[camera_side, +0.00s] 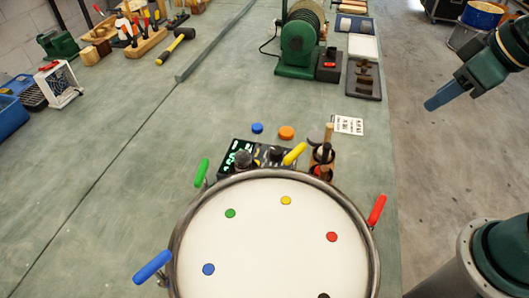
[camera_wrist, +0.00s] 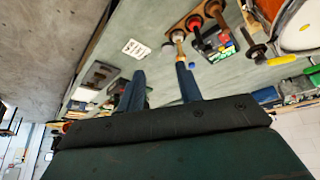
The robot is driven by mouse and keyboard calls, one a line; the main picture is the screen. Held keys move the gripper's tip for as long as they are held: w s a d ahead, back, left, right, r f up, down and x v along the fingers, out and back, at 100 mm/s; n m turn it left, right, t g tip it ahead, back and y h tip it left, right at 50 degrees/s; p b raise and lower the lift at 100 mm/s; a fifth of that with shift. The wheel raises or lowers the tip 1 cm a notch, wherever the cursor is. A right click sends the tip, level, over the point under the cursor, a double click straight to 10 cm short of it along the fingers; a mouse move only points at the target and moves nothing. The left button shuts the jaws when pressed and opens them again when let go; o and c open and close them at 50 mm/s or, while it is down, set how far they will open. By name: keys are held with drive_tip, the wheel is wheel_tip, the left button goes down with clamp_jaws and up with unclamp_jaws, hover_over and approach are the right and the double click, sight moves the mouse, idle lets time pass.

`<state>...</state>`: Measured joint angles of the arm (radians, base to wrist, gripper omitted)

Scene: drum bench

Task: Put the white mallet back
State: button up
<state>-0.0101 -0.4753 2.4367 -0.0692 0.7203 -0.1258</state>
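My gripper (camera_side: 432,103) is at the upper right in the side view, high over the floor beside the bench and well away from the drum. In the wrist view my gripper (camera_wrist: 160,70) has its two blue fingers apart with nothing between them. A small wooden stand (camera_side: 321,172) behind the drum holds items with dark and red tops. A tan upright stick (camera_side: 328,131) shows there. In the wrist view a pale-headed mallet (camera_wrist: 177,36) with a tan handle appears at the stand, partly behind a finger. I cannot tell for sure whether it is the white mallet.
A large white drum (camera_side: 270,240) with coloured handles fills the bench front. A black control box (camera_side: 262,154) stands behind it. A white printed card (camera_side: 348,125) and blue and orange discs (camera_side: 286,132) lie nearby. A green machine (camera_side: 298,45) stands farther back. Mid-bench left is clear.

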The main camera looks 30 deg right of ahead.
drive_tip(key=s+d+r+m, duration=0.1)
drive_tip(key=s+m, duration=0.1)
drive_tip(key=s, duration=0.5)
drive_tip(key=shift+d+r+h, duration=0.3)
drive_tip(key=shift+d, duration=0.05)
drive_tip(key=shift+w, duration=0.1)
idle(0.8)
